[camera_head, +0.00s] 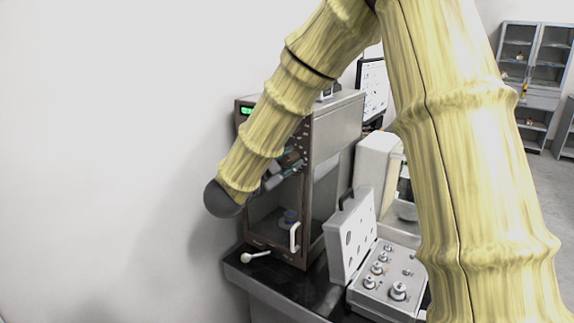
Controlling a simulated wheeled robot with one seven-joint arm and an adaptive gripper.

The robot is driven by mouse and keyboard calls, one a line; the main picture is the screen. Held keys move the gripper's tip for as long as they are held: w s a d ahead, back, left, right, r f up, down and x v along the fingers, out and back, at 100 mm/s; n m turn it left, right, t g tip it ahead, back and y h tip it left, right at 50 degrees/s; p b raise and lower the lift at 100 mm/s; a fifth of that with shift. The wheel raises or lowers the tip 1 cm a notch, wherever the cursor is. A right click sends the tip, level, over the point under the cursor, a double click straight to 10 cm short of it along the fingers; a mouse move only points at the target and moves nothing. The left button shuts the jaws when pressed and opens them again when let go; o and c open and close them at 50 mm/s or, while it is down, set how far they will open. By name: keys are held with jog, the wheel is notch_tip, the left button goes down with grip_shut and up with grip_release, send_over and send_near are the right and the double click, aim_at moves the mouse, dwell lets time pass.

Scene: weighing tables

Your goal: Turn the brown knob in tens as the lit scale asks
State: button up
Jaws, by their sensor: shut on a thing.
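The scale is a brown-framed cabinet (318,180) with glass panes, standing on a dark bench beside the wall. A small green display (246,111) is lit at its upper left; I cannot read its figures. My gripper (289,164) is at the front of the cabinet, small and partly hidden behind my yellow arm. It is shut on the brown knob (289,156), of which only a little shows between the grey fingers. The knob's markings and turn angle cannot be made out. A small blue-grey item (289,217) stands inside the cabinet behind the glass.
A white handle (295,237) sits low on the cabinet, and a white lever (255,257) sticks out below it. An open weight case (385,275) with several metal weights stands to the right. A monitor (374,88) and shelves (534,60) are behind.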

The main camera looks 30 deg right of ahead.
jog(key=o, duration=1)
jog(key=shift+a, duration=0.15)
jog(key=v, duration=1.1)
jog(key=shift+s+a, duration=0.2)
jog(key=shift+a, duration=0.15)
jog(key=shift+f, duration=0.1)
dwell(0.4)
